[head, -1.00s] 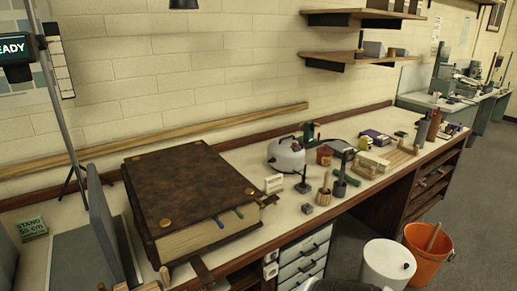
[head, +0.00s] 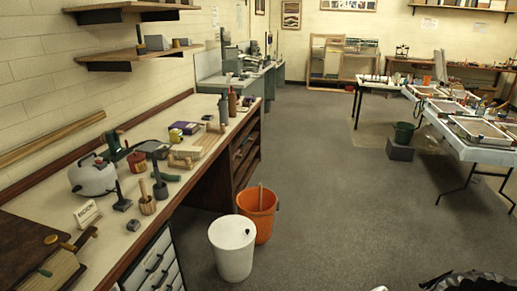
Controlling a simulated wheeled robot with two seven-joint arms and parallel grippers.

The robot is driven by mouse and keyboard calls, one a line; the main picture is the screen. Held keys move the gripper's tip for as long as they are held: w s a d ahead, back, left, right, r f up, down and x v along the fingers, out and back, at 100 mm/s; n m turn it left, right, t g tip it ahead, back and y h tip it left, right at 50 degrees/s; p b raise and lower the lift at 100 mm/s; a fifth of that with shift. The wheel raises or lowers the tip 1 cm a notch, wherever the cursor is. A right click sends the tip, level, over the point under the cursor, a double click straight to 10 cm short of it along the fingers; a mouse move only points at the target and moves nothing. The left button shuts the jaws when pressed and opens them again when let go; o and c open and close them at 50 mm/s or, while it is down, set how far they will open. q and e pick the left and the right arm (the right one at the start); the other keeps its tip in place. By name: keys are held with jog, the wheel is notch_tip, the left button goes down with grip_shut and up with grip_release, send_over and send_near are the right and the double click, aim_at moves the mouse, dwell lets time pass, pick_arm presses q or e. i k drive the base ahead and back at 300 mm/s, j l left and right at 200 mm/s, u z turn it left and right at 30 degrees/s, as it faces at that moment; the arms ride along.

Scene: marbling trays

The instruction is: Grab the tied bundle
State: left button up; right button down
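I cannot make out a tied bundle in the head view. Neither of my grippers shows. A dark shape with pale edges is cut off at the bottom right edge, and I cannot tell what it is.
A white bin (head: 232,250) and an orange bucket (head: 257,216) stand on the floor beside the bench. White-framed trays (head: 481,131) lie on trestle tables at the right. The middle floor is clear.

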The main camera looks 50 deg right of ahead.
aim_at(195, 153)
jog(key=z, duration=1.05)
jog(key=i+l, duration=0.45)
